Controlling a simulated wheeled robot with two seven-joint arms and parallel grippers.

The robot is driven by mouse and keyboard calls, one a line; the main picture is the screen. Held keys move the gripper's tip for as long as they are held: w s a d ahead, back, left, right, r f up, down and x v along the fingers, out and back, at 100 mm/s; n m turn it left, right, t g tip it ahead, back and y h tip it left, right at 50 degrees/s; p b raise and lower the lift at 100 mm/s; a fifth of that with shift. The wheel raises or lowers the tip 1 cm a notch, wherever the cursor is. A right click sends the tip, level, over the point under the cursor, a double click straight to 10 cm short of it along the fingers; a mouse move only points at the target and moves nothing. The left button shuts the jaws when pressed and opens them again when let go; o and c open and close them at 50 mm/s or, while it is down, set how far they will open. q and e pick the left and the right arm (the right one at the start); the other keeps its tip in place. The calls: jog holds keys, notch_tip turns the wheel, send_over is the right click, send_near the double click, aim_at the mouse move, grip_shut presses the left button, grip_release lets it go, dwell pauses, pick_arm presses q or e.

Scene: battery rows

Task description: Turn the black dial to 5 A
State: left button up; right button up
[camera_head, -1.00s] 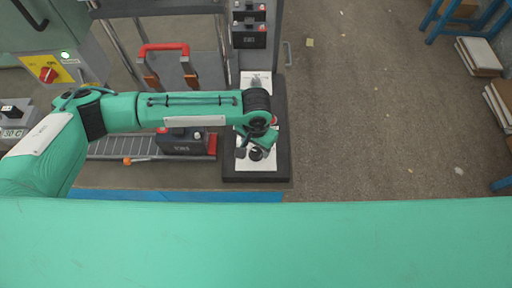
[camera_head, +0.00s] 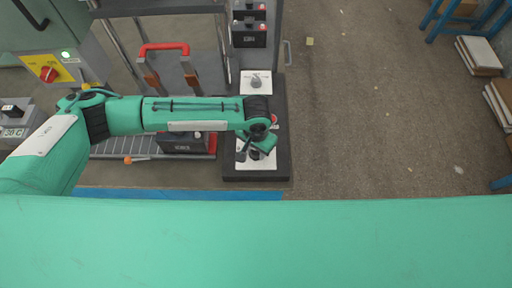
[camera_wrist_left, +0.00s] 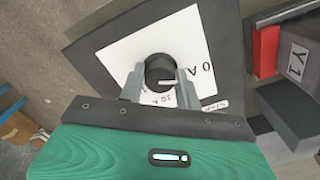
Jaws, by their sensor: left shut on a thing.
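The black dial (camera_wrist_left: 159,72) sits on a white plate (camera_wrist_left: 120,58) with a dark border. My left gripper (camera_wrist_left: 160,84) has one finger on each side of the dial and is shut on it. A light mark shows on the dial's face. The printed label "0 A" is readable to the right of the dial; other labels below it are partly covered by a finger or hard to read. In the head view my left gripper (camera_head: 250,147) reaches down over the dial (camera_head: 255,155) and partly hides it. My right gripper is not in view.
A grey knob (camera_head: 256,80) on another white plate stands behind my wrist. A red part (camera_head: 274,121) shows beside the wrist. Batteries (camera_head: 249,37) stand at the back, and a red-handled carrier (camera_head: 164,47) stands left of them.

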pick_arm(q)
jog(key=shift+r+m+p, duration=0.15)
jog(key=shift+m+p, duration=0.4)
jog(key=shift+m, duration=0.05)
jog(key=shift+m+p, duration=0.9)
jog(key=shift+m, duration=0.2)
jog(key=m+p, duration=0.2)
jog(key=m, duration=0.1)
jog(key=shift+m, duration=1.1)
jog(key=shift+w+p, duration=0.1)
jog(key=shift+p, duration=0.2)
jog(key=o, duration=1)
